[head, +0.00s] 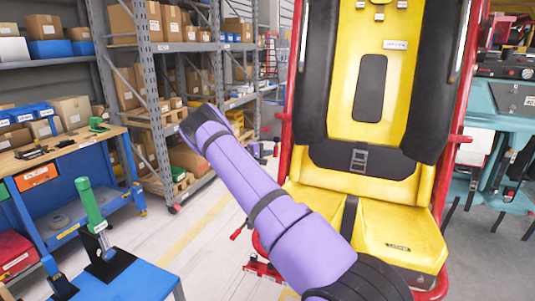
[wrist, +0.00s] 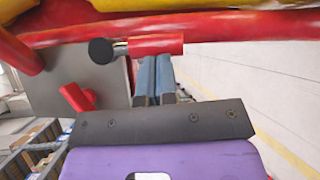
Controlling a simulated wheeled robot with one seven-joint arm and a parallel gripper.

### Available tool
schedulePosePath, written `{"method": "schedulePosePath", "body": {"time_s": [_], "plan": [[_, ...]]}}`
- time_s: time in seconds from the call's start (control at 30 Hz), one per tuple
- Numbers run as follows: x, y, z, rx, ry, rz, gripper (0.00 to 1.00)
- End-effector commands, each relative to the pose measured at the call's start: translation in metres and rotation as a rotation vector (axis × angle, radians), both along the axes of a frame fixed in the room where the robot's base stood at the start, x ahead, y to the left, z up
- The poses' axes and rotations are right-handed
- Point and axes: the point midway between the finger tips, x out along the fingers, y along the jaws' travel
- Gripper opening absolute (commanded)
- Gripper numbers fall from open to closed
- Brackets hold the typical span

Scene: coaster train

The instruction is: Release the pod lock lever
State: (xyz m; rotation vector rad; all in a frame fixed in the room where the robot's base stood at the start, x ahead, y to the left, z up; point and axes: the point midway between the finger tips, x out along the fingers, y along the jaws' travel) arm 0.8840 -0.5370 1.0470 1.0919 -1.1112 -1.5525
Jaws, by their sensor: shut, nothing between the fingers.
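The pod is a yellow seat (head: 395,220) with black pads in a red tube frame (head: 283,130). In the wrist view, a red cylindrical grip (wrist: 156,45) on a short metal rod with a round black end lies across the tips of my gripper (wrist: 155,60). My gripper's two blue-grey fingers are together, with nothing between them. Whether the tips touch the grip is unclear. A second red handle (wrist: 76,97) sits lower left by a grey plate (wrist: 85,80). I cannot tell which one is the lock lever. In the head view my purple arm hides my gripper.
Red tubing (wrist: 220,27) runs close above my fingers. A blue table with a green-handled lever (head: 92,205) stands at the left, with a workbench (head: 70,150) behind it. Shelves of boxes (head: 180,47) stand at the back. Open floor (head: 190,235) lies between.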

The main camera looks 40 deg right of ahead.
Motion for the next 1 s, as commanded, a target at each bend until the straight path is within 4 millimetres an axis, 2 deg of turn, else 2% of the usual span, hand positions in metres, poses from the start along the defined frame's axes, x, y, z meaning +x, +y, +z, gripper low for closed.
{"method": "schedulePosePath", "body": {"time_s": [0.47, 1.0], "plan": [[-0.012, -0.004, -0.005, -0.068, 0.165, 0.041, 0.00], [-0.043, -0.016, -0.005, -0.256, 0.621, 0.160, 0.00]]}}
